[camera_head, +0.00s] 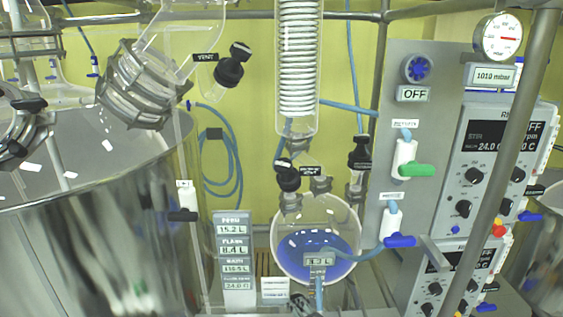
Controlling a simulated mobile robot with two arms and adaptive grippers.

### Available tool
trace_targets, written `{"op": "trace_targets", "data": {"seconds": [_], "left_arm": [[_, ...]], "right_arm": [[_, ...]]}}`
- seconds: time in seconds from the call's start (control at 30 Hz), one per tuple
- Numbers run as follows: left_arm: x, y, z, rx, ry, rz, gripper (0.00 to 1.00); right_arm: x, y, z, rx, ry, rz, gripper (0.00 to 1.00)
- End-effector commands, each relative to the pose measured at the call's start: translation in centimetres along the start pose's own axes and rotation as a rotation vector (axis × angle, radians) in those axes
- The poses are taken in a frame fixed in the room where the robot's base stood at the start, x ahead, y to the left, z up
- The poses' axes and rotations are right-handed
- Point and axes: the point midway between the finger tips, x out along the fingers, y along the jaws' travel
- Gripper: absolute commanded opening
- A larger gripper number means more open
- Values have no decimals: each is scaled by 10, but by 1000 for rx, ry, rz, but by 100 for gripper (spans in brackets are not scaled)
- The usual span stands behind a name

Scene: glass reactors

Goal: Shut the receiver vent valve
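The receiver is a round glass flask (281,252) holding blue liquid, under the coiled condenser (298,60). A valve with a black knob (288,178) sits on its left neck. A small dark label (311,171) beside it seems to read VENT, so I take this as the receiver vent valve. Its knob is tilted; I cannot tell whether it is open or shut. A second black-knobbed valve (229,72), with a clearer VENT label (205,57), is higher up at the reactor glassware. Neither gripper can be made out in the head view.
Another black-capped fitting (360,152) stands right of the flask. Valves with green (416,170) and blue (400,241) handles are on the grey panel (398,110). A large steel vessel (90,240) fills the left. A slanted metal post (500,150) crosses the right.

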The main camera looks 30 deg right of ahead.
Motion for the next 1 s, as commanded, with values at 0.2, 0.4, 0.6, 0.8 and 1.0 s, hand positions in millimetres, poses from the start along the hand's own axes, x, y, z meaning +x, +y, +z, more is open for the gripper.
{"op": "trace_targets", "data": {"seconds": [0.2,0.4,0.6,0.8,1.0], "left_arm": [[-8,-6,1,1,-3,-7,61],[-14,-1,-1,-1,-1,-1,61],[-18,6,-3,-1,2,7,61],[-20,6,-4,0,3,7,61],[-26,5,-5,0,4,6,61]], "right_arm": [[-4,129,38,-642,-81,295,61],[-30,230,63,-1226,-245,496,61],[-62,298,81,-1704,-436,595,61],[-77,324,90,-1921,-534,617,61],[-74,332,91,-1936,-546,616,61]]}}
